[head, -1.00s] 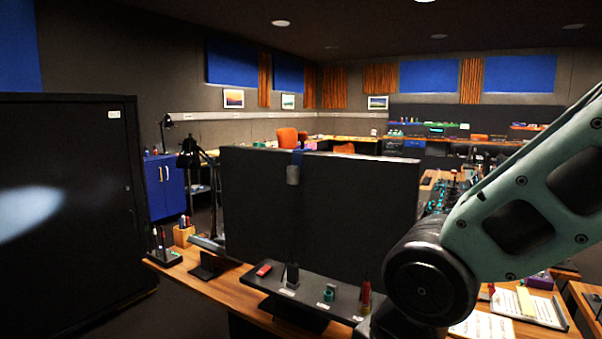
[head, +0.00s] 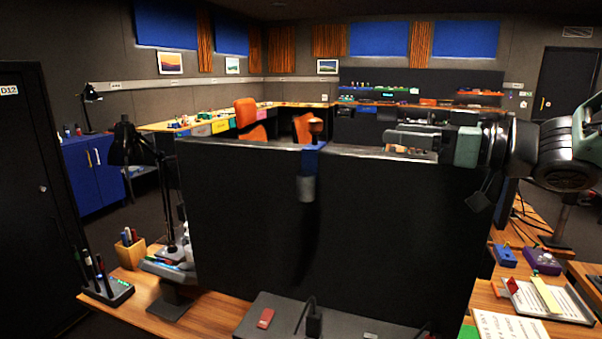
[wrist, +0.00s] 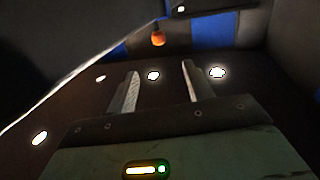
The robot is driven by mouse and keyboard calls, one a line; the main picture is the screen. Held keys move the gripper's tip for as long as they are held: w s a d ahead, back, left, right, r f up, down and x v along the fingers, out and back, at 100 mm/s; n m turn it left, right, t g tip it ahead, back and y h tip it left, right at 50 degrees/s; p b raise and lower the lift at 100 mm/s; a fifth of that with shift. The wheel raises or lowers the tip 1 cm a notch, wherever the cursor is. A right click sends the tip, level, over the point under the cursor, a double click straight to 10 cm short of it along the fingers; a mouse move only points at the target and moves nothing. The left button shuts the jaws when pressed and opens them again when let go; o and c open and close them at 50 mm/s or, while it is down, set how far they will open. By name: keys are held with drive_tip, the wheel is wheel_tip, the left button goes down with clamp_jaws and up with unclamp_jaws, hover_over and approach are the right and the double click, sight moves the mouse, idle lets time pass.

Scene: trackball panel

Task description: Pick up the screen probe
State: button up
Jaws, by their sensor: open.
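What looks like the screen probe (head: 315,125) has an orange-brown knob standing above the top edge of the large dark screen (head: 250,210). Below the knob, a blue clip (head: 309,158) hangs over the edge with a grey cylinder (head: 306,188) on the screen's face. My gripper (head: 388,140) is level above the screen's top edge, to the right of the knob and apart from it. In the wrist view, which looks upside down, my gripper's two fingers (wrist: 158,68) are spread and empty. The orange knob (wrist: 158,39) shows beyond the fingertips, roughly in line with the gap.
A black desk lamp (head: 127,145) stands left of the screen. Papers (head: 540,300) and small blue and purple boxes (head: 541,262) lie at right. Space above the screen is open.

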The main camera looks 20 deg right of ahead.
drive_tip(key=p, duration=0.2)
approach(316, 123)
drive_tip(key=x, duration=0.4)
drive_tip(key=shift+w+d, duration=0.15)
drive_tip(key=shift+w, duration=0.3)
drive_tip(key=shift+p+x, duration=1.3)
drive_tip(key=shift+x, duration=1.8)
drive_tip(key=shift+w+d+f, duration=0.1)
drive_tip(key=shift+d, duration=0.05)
clamp_jaws()
